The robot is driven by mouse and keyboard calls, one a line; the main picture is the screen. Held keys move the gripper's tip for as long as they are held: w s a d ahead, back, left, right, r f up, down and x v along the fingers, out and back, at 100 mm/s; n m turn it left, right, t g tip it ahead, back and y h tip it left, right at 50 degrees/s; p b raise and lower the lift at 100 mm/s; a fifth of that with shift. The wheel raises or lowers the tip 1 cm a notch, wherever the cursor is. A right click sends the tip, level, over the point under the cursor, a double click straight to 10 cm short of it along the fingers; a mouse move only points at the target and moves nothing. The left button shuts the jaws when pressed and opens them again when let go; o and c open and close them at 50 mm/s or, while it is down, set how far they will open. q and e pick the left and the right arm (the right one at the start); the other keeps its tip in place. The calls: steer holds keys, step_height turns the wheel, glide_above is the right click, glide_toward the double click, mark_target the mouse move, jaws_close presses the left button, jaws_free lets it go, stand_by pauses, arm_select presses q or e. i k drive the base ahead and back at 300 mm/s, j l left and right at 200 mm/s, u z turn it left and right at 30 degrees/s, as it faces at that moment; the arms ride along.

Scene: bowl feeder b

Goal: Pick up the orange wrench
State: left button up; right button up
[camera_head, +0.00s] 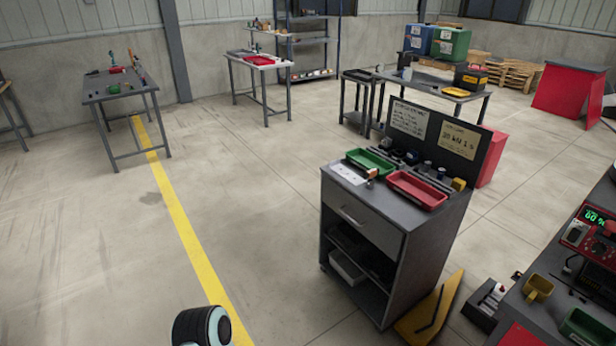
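I cannot make out an orange wrench for certain in the head view. A small orange-brown item (371,174) stands on the front of the grey cart (362,224), between a green tray (370,160) and a red tray (416,190); it is too small to identify. Small red and dark items (115,69) lie on the far left table (112,88), also too small to name. Neither of my grippers shows. A rounded black and white part at the bottom edge looks like part of my own arm.
A yellow wedge or sign (431,312) leans beside the cart's lower right. A dark workbench (545,308) with a yellow mug (537,288) and a red meter (592,240) fills the lower right. Open floor (120,240) with a yellow line (185,228) lies left of the cart.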

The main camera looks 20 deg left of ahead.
mark_target(370, 184)
steer(key=u, duration=0.25)
steer(key=z, duration=1.85)
steer(key=u, duration=1.85)
steer(key=i+j+z, duration=0.25)
steer(key=i+j, duration=1.15)
steer(key=i, duration=0.15)
